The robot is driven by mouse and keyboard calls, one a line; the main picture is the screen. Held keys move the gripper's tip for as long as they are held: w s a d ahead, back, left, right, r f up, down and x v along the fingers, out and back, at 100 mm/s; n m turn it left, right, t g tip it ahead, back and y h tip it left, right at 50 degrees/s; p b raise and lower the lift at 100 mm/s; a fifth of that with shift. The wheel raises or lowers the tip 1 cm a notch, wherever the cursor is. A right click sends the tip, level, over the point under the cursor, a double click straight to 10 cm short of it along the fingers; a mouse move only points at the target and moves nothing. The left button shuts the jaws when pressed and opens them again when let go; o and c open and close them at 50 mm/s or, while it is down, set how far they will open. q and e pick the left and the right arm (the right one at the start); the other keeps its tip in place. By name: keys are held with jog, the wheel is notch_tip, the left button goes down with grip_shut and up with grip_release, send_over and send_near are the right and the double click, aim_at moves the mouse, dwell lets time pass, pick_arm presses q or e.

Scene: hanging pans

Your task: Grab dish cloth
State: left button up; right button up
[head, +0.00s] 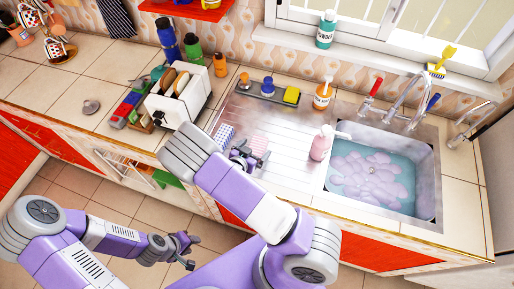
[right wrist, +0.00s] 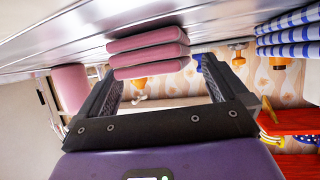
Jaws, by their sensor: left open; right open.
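A folded pink cloth (head: 259,147) lies on the metal drainboard by the sink. A folded blue-and-white checked cloth (head: 225,134) lies to its left. My right gripper (head: 245,154) is low over the drainboard beside the pink cloth, its jaws open. In the right wrist view, the picture is upside down and the pink cloth (right wrist: 148,48) shows as a folded stack ahead of and between the open fingers (right wrist: 155,68). Contact cannot be told. The checked cloth (right wrist: 288,36) is off to the side there. My left gripper (head: 192,251) is open and empty, low in front of the counter.
A pink soap bottle (head: 321,143) stands between the pink cloth and the sink (head: 425,207), which holds sudsy water. A toaster (head: 177,104) stands left of the drainboard. A tray (head: 262,93) with a sponge and small bottles lies behind. The drainboard's middle is bare.

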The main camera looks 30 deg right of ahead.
jog(key=shift+d+f, duration=0.1)
jog(key=shift+d, duration=0.1)
jog(key=c, duration=0.9)
jog(key=shift+c, duration=0.2)
